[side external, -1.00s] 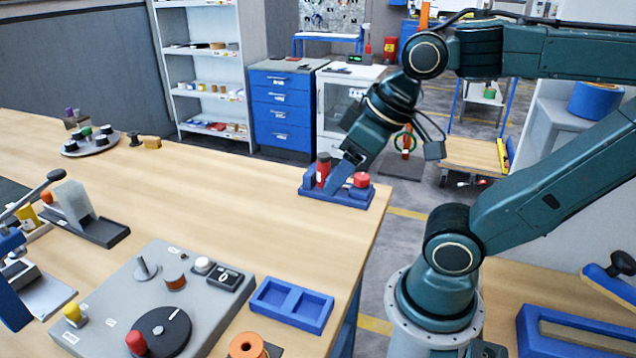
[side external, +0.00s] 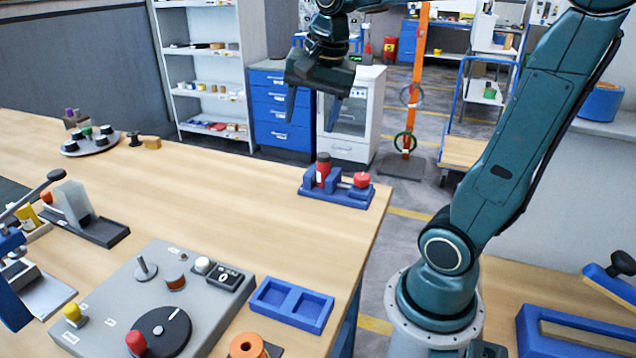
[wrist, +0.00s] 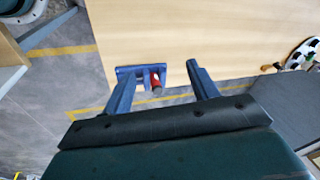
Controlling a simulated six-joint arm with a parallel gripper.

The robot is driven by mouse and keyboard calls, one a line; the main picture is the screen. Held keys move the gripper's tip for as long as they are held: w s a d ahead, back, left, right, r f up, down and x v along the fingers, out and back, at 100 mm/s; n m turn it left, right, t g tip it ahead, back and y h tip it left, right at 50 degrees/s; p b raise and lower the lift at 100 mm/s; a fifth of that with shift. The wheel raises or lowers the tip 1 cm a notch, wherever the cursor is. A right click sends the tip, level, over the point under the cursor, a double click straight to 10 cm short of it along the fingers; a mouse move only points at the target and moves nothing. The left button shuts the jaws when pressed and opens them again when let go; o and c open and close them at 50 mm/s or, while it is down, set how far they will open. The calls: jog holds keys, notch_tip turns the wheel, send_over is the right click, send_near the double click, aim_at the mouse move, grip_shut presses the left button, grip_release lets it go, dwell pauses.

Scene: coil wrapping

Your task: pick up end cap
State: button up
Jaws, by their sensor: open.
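My gripper (side external: 310,122) is open and empty, high above the far end of the bench, with its fingers pointing down. In the wrist view, its two spread fingers (wrist: 163,70) reach forward over the bench edge. A round tray (side external: 66,152) at the back left of the bench holds several small dark round pieces (side external: 105,130), which look like end caps, and a green one. Part of the tray also shows at the right edge of the wrist view (wrist: 292,63). The tray is well away from my gripper.
A blue fixture (side external: 337,195) with a red cylinder (side external: 323,168) and red knob (side external: 361,180) sits at the bench's right edge. A grey winding base (side external: 110,290), blue two-pocket tray (side external: 291,304) and orange spool (side external: 246,345) are in front. The bench middle is clear.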

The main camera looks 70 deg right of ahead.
jog(key=w+d+m+g, duration=0.2)
jog(key=w+d+m, duration=0.2)
jog(key=d+m, duration=0.5)
jog(key=m+g+y, duration=0.1)
jog(key=m, duration=0.9)
send_over(323, 154)
notch_tip(323, 154, down, 4)
jog(key=shift+s+a+f, duration=0.1)
jog(key=shift+f, duration=2.05)
jog(key=shift+s+a+f, duration=0.1)
jog(key=shift+f, duration=2.05)
jog(key=shift+w+d+f, duration=0.1)
jog(key=shift+w+f, duration=0.05)
jog(key=shift+f, duration=2.45)
jog(key=c, duration=1)
